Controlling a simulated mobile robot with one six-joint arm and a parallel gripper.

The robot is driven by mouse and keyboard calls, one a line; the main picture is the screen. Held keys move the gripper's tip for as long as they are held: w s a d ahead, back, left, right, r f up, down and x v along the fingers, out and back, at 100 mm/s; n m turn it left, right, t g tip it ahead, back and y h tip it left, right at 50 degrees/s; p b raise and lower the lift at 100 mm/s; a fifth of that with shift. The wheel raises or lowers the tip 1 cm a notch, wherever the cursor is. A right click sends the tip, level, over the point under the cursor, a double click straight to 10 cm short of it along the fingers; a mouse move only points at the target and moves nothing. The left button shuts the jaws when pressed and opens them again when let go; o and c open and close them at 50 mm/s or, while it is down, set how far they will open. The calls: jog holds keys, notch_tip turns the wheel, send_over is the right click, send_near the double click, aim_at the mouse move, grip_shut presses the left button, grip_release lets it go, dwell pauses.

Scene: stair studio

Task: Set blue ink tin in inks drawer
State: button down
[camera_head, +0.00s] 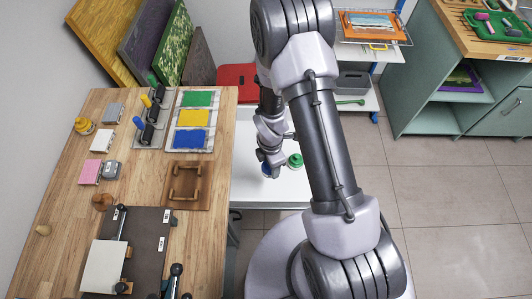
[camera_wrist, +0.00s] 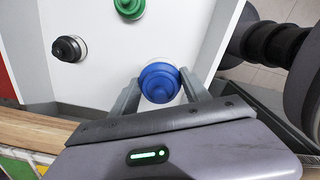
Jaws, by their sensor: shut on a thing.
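My gripper (camera_wrist: 159,86) is shut on a blue ink tin (camera_wrist: 160,77), with one finger on each side of it in the wrist view. In the head view my gripper (camera_head: 270,158) points down, and a little of the blue tin (camera_head: 266,171) shows below it. The tin is over a white, drawer-like space (camera_head: 262,194) beside the workbench. A green tin (camera_wrist: 129,7) and a black tin (camera_wrist: 68,49) stand on the same white floor. I cannot tell whether the blue tin touches that floor.
The wooden workbench (camera_head: 60,190) on the left holds rollers, colour pads (camera_head: 194,118) and a dark board (camera_head: 150,225). A red seat-like thing (camera_head: 236,78) is behind the white space. A shelf unit (camera_head: 350,100) stands to the right. Tiled floor (camera_head: 450,190) is clear at right.

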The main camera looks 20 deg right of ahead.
jog(key=s+f+n, duration=0.1)
jog(key=n, duration=0.1)
jog(key=f+n, duration=0.1)
jog(key=shift+s+a+f+n, duration=0.15)
jog(key=shift+s+n, duration=0.2)
jog(key=shift+n, duration=0.05)
notch_tip(320, 180, down, 10)
jog(key=b, duration=0.9)
jog(key=shift+b, duration=0.3)
jog(key=shift+r+p, duration=0.3)
jog(key=shift+r, duration=0.15)
jog(key=shift+f, duration=0.25)
jog(key=c, duration=0.5)
grip_release()
